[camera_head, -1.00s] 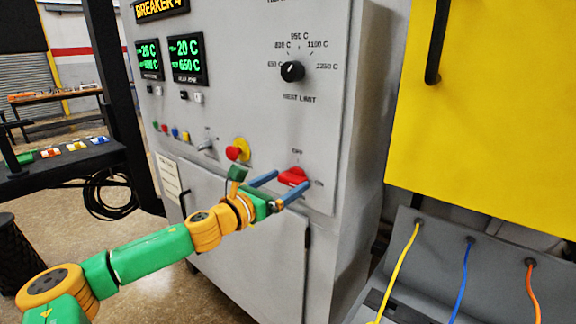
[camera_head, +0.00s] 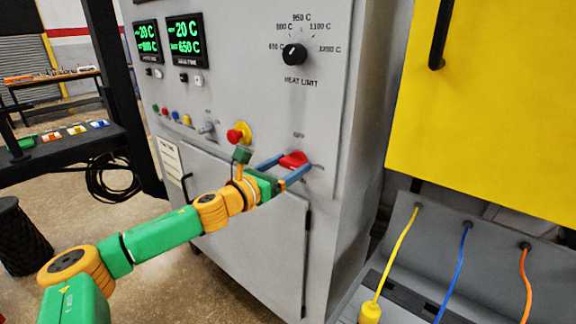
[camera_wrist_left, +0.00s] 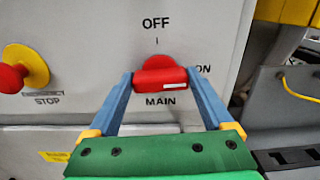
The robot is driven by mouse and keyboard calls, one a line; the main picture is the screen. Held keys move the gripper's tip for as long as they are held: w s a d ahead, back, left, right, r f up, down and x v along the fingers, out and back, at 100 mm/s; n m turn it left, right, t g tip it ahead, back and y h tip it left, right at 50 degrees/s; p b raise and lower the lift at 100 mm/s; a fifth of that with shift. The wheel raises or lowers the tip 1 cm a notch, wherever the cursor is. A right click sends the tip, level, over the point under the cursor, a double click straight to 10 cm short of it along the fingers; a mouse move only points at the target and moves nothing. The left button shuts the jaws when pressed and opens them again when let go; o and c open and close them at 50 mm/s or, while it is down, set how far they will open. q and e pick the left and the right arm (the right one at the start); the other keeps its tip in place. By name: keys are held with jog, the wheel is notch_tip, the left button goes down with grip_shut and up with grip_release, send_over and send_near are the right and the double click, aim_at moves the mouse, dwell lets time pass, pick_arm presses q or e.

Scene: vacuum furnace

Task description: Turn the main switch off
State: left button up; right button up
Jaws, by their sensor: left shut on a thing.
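The main switch (camera_head: 292,160) is a red rotary handle low on the right of the grey cabinet front. In the left wrist view the red switch handle (camera_wrist_left: 160,78) lies level between OFF printed above, ON at its right and MAIN below. A white mark sits at the handle's right end. My left gripper (camera_head: 284,168) is shut on the handle, with one blue finger (camera_wrist_left: 127,88) at its left end and the other (camera_wrist_left: 194,88) at its right end. The right gripper is not in view.
A red emergency stop button on a yellow base (camera_head: 240,133) is left of the switch. A black heat limit knob (camera_head: 294,54) sits above. A yellow panel (camera_head: 480,100) and yellow, blue and orange cables stand at the right.

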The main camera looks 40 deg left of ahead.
pick_arm(q)
jog(key=n+p, duration=0.1)
jog(key=n, duration=0.3)
jog(key=shift+a+r+n, duration=0.1)
jog(key=shift+n, duration=0.2)
jog(key=n, duration=0.4)
jog(key=shift+a+n+p, duration=0.1)
jog(key=shift+n+p, duration=0.2)
jog(key=shift+p, duration=0.05)
jog(key=n+p, duration=0.1)
jog(key=n, duration=0.3)
jog(key=shift+f+n+p, duration=0.2)
jog(key=shift+n+p, duration=0.25)
jog(key=shift+n, duration=1.55)
jog(key=o, duration=1.1)
jog(key=shift+a, duration=0.1)
jog(key=shift+o, duration=0.2)
jog(key=shift+f, duration=0.1)
jog(key=shift+n, duration=0.3)
